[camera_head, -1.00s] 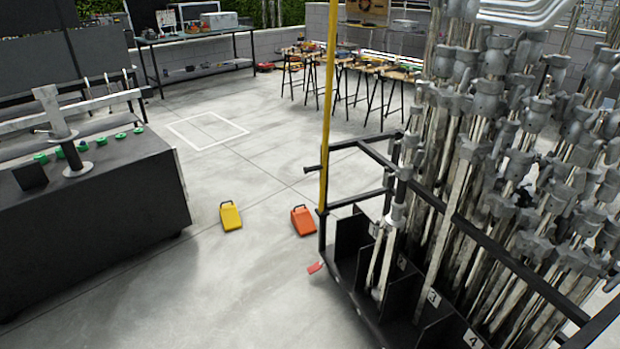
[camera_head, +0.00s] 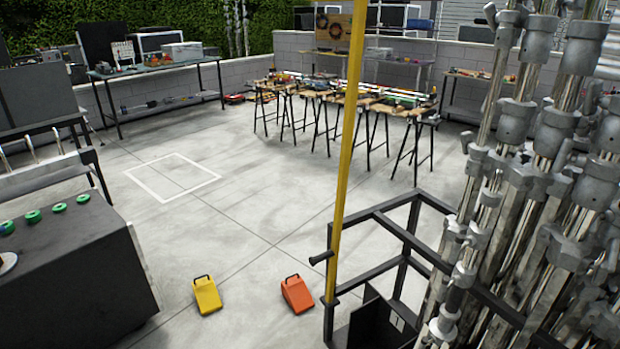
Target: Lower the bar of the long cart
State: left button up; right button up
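A black-framed cart (camera_head: 388,228) full of upright metal stands (camera_head: 520,150) fills the right side of the head view. A tall yellow bar (camera_head: 346,150) stands nearly upright at the cart's near left corner. It passes by a short black handle (camera_head: 321,257) and a black bracket on the frame (camera_head: 331,302). The top of the bar leaves the picture. The right part of the cart is cut off by the picture edge. Neither of my grippers is in view.
A yellow wedge (camera_head: 207,296) and an orange wedge (camera_head: 297,295) lie on the floor left of the bar. A black cabinet (camera_head: 75,275) stands at the left. Sawhorse tables (camera_head: 345,97) stand behind. The marked floor square (camera_head: 172,177) is clear.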

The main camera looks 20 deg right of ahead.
aim_at(359, 6)
jog(key=i+z, duration=0.25)
jog(key=i, duration=0.2)
jog(key=i+j+z, duration=0.25)
jog(key=i, duration=0.2)
jog(key=i+j+z, duration=0.45)
jog(key=z, duration=0.3)
jog(key=i+j+z, duration=0.3)
jog(key=z, duration=0.2)
jog(key=i+j+z, duration=0.2)
jog(key=z, duration=0.25)
jog(key=i+j+z, duration=0.1)
jog(key=j+z, duration=0.35)
